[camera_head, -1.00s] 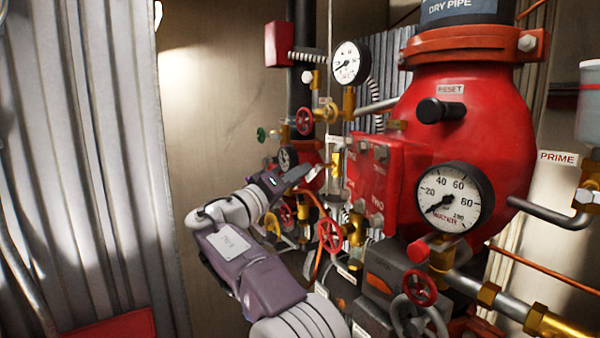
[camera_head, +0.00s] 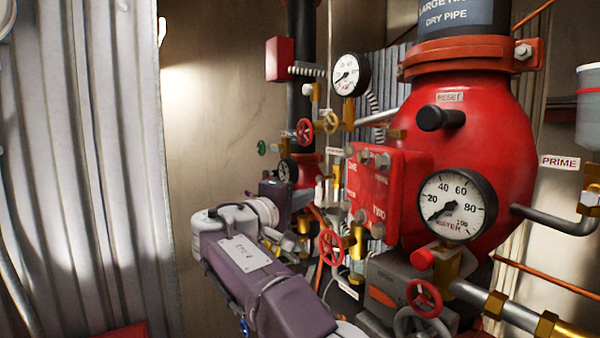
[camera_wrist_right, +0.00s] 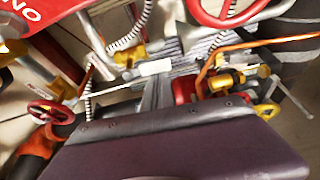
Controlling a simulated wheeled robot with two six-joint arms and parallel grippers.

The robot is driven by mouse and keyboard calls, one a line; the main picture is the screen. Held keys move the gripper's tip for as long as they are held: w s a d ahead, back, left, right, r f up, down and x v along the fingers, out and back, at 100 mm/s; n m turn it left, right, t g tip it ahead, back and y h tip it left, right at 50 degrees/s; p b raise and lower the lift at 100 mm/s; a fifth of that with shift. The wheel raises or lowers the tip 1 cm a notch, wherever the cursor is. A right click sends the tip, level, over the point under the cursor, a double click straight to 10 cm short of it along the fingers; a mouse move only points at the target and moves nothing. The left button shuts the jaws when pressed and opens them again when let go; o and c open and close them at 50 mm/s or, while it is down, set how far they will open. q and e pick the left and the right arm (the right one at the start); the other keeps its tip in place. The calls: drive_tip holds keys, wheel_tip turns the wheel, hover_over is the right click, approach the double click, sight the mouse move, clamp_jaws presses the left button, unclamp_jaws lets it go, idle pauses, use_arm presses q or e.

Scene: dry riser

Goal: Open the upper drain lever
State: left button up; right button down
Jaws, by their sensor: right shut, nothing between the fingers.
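My right gripper (camera_head: 308,196) is in front of the cluster of small valves left of the big red dry-pipe valve (camera_head: 480,110). In the right wrist view its grey fingers (camera_wrist_right: 160,95) are together with nothing between them. I cannot single out the upper drain lever for certain. A brass valve with a yellow part (camera_wrist_right: 225,80) lies just right of the fingers in the wrist view, apart from them. My gripper and arm hide part of the low fittings in the head view. My left gripper is not in view.
A red handwheel (camera_head: 332,246) is right of my arm, with another (camera_head: 424,297) lower right. A red handwheel (camera_head: 305,131) and a gauge (camera_head: 350,74) are above. A large water gauge (camera_head: 457,204) stands right.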

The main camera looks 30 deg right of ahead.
drive_tip(key=shift+s, duration=0.15)
idle(0.5)
drive_tip(key=b+v, duration=0.3)
drive_tip(key=v, duration=0.6)
idle(0.5)
